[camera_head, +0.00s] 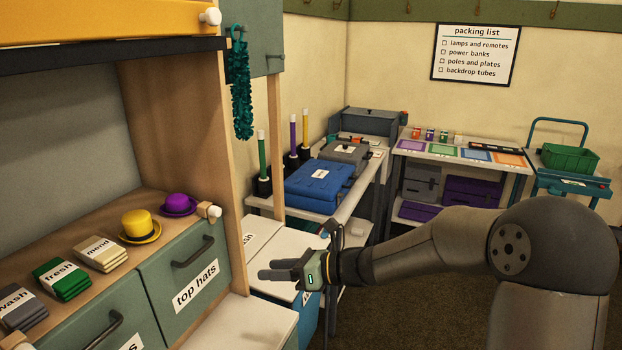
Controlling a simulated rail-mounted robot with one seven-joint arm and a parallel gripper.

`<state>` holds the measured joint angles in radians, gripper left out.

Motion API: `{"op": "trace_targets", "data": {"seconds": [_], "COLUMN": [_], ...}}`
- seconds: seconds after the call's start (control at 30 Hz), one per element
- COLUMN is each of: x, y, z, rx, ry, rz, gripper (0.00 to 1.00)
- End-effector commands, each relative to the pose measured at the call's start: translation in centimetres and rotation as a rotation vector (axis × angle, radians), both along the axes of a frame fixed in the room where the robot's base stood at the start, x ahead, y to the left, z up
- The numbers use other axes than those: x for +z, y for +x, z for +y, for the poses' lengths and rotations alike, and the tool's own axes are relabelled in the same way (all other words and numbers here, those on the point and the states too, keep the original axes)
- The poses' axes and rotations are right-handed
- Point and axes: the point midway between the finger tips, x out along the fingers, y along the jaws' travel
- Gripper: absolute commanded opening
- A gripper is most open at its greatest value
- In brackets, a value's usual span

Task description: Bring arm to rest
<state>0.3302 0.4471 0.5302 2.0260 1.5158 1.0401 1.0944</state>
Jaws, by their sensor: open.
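My gripper (296,262) is in the lower middle of the head view, at the end of my arm, which reaches in from the right. Its fingers point left and are apart, with nothing seen between them. It hangs in front of a white-topped bin unit (275,247), to the right of the drawer labelled "top hats" (190,275). Whether it touches the white top cannot be told. My arm covers part of the floor and of the shelves behind it.
On the left counter (190,222) are a yellow hat (140,224), a purple hat (178,204) and labelled cloth stacks (62,279). A blue case (318,187) lies on the back bench. A teal cart (570,182) with a green crate (570,158) stands at the right.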

Motion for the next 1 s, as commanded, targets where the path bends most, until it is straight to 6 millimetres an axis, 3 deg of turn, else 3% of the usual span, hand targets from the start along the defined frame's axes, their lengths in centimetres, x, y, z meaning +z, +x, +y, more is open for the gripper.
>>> {"op": "trace_targets", "data": {"seconds": [0.03,0.1,0.2,0.4,0.5,0.63,1.0], "x": [-0.7,-2.3,-4.1,-5.3,-5.4,-5.4,-5.4], "y": [-3.2,-7.7,-13.2,-21.4,-23.8,-25.4,-25.8], "z": [-0.5,-2.5,-6.9,-17.1,-20.9,-23.7,-24.4], "rx": [0.105,0.288,0.576,1.188,1.433,1.630,1.682], "ry": [-0.147,-0.355,-0.612,-0.945,-1.015,-1.048,-1.053], "rz": [-0.140,-0.351,-0.629,-1.054,-1.175,-1.255,-1.273], "gripper": [0.46,0.46,0.46,0.46,0.46,0.46,0.46]}}
